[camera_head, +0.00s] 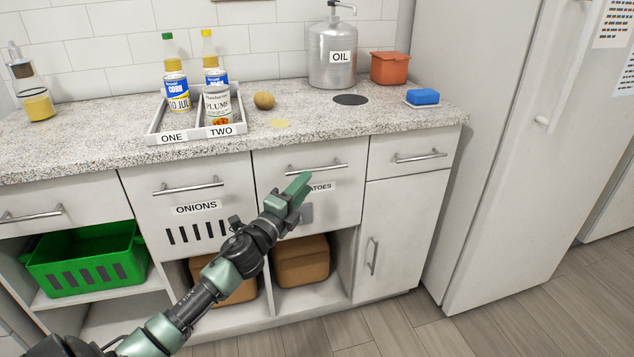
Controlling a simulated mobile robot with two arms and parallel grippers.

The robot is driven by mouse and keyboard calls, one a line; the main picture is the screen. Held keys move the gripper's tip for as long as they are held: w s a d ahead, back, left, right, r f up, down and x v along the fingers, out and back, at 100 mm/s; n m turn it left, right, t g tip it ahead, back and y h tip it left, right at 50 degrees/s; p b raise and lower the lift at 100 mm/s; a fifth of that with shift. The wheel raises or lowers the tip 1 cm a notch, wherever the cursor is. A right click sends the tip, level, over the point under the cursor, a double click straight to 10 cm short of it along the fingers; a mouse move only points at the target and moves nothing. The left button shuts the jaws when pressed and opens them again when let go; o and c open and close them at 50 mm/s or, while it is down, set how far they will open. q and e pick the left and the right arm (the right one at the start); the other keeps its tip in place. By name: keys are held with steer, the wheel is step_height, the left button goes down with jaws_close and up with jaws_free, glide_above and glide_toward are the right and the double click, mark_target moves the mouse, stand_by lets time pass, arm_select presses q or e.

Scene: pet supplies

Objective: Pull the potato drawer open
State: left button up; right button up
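The potato drawer (339,203) is a white drawer front under the counter, shut flush with the cabinet. Its label (322,187) is partly hidden by my gripper, leaving "ATOES" readable. Its silver bar handle (318,167) runs across the upper part of the front. My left gripper (302,182) is in front of this drawer, with its green fingers just below the handle's left part in the picture. The gap between the fingers is not clear, and I cannot tell whether they touch the handle. My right gripper is not in view.
The onions drawer (197,226) is shut to the left. Below are brown boxes (302,264) and a green crate (90,262). A fridge (500,200) stands right.

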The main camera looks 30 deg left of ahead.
mark_target(317, 170)
arm_select(q)
steer(key=w, duration=0.5)
steer(key=w+r, duration=0.1)
steer(key=w, duration=0.1)
steer(key=shift+w+a, duration=0.15)
steer(key=shift+a, duration=0.1)
steer(key=shift+c, duration=0.3)
jaws_close()
stand_by(0.9)
